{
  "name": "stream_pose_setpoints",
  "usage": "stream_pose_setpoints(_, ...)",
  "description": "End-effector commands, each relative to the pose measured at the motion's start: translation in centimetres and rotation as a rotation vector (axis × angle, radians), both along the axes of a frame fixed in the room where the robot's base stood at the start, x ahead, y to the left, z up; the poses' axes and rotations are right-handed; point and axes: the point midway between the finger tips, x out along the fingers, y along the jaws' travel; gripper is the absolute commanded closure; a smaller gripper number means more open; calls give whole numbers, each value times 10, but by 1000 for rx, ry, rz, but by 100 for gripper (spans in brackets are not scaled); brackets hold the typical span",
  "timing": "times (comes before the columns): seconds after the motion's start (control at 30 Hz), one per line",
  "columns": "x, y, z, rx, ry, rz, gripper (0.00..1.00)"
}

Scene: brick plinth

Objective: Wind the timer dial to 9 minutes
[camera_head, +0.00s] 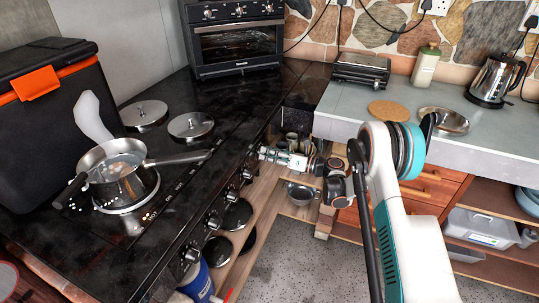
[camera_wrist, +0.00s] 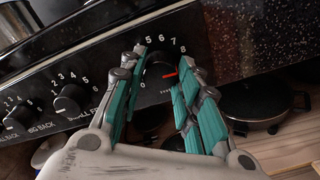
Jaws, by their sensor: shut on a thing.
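The timer dial (camera_wrist: 160,74) is a dark round knob on the black stove front. It sits between my fingers in the wrist view, partly covered by them. A red mark shows at its right side, and the printed numbers 5 to 8 are readable around its top. My gripper (camera_wrist: 163,62) has its teal-padded fingers closed on either side of the dial. In the head view my gripper (camera_head: 264,153) reaches the far end of the stove's front panel and hides the dial there.
More knobs (camera_head: 232,195) run along the stove front towards me. A pan (camera_head: 118,172) stands on the black stovetop (camera_head: 190,170). Lidded pans (camera_head: 237,213) sit on a wooden shelf below the panel. A grey counter (camera_head: 370,130) stands to the right. The floor ahead is clear.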

Motion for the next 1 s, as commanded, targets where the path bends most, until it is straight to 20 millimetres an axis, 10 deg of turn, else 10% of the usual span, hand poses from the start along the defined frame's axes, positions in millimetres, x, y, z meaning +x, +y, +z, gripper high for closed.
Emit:
stream_pose_setpoints(0.63, 0, 0, -1, 16, 51, 0, 94)
stream_pose_setpoints(0.67, 0, 0, -1, 16, 51, 0, 67)
stream_pose_setpoints(0.73, 0, 0, -1, 16, 51, 0, 52)
stream_pose_setpoints(1.0, 0, 0, 0, 17, 50, 1, 48)
